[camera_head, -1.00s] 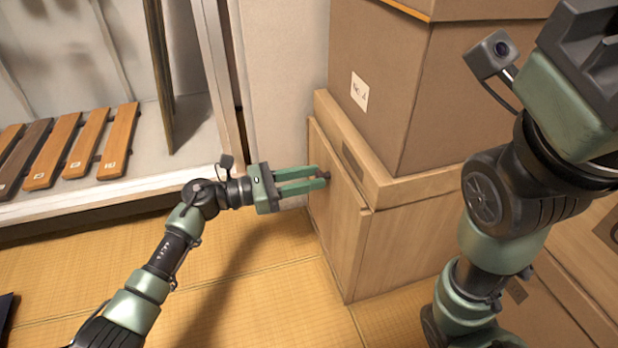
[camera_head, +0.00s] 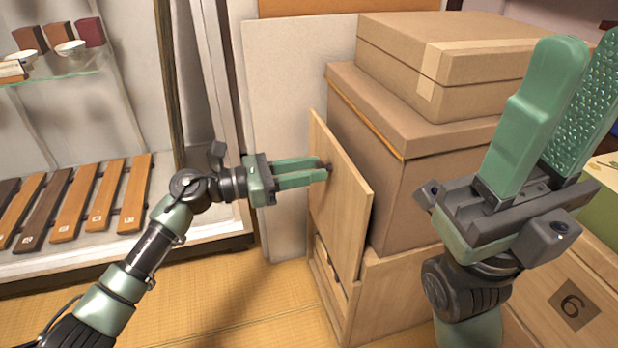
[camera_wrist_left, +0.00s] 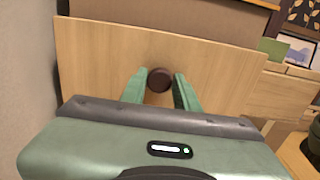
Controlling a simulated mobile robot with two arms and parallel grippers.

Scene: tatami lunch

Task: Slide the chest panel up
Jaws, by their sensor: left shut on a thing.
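The light wooden chest panel (camera_head: 335,225) stands upright at the front of the wooden chest (camera_head: 395,295), raised well above the chest's top edge. My left gripper (camera_head: 323,170) is shut on the panel's dark round knob (camera_wrist_left: 159,80), near the panel's upper part. The panel also fills much of the left wrist view (camera_wrist_left: 100,65). Below the panel's lower edge, part of the chest's front is open; its dark inside is hard to make out. My right gripper (camera_head: 568,105) is raised at the right, open and empty, with a textured finger pad showing.
Cardboard boxes (camera_head: 400,135) are stacked on the chest, close behind the panel. A pale wall panel (camera_head: 270,110) stands behind it at the left. A display case with wooden tags (camera_head: 75,200) is at the far left. Tatami floor (camera_head: 240,310) is clear in front.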

